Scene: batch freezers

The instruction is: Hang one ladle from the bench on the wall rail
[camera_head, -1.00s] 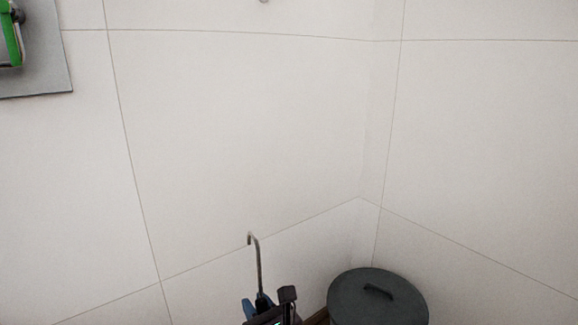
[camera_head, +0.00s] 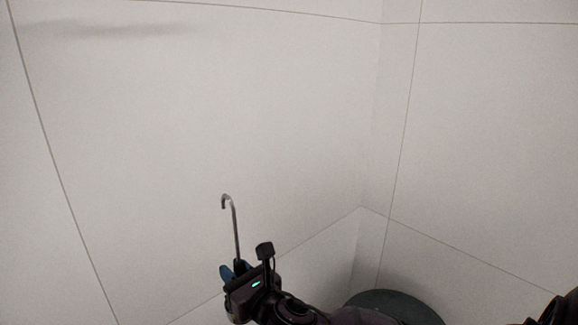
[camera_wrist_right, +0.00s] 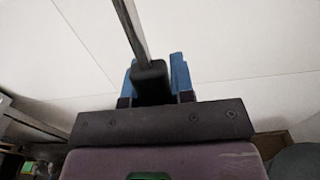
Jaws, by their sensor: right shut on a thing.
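A ladle (camera_head: 235,225) stands upright in my right gripper (camera_head: 234,270), its thin metal handle rising to a hooked end at the top. My right gripper is at the lower middle of the head view, its blue fingers shut on the ladle's dark part. In the right wrist view the blue fingers (camera_wrist_right: 158,82) close on either side of the black part of the ladle (camera_wrist_right: 149,80), and the metal handle runs up out of the frame. The ladle's bowl is hidden. My left gripper, the wall rail and the bench are not recognisable in the current views.
Plain white tiled walls (camera_head: 200,110) meet in a corner (camera_head: 375,130) right of centre. A dark round lidded bin (camera_head: 395,305) stands low in the corner, partly behind my right arm. The space around the ladle's hook looks clear.

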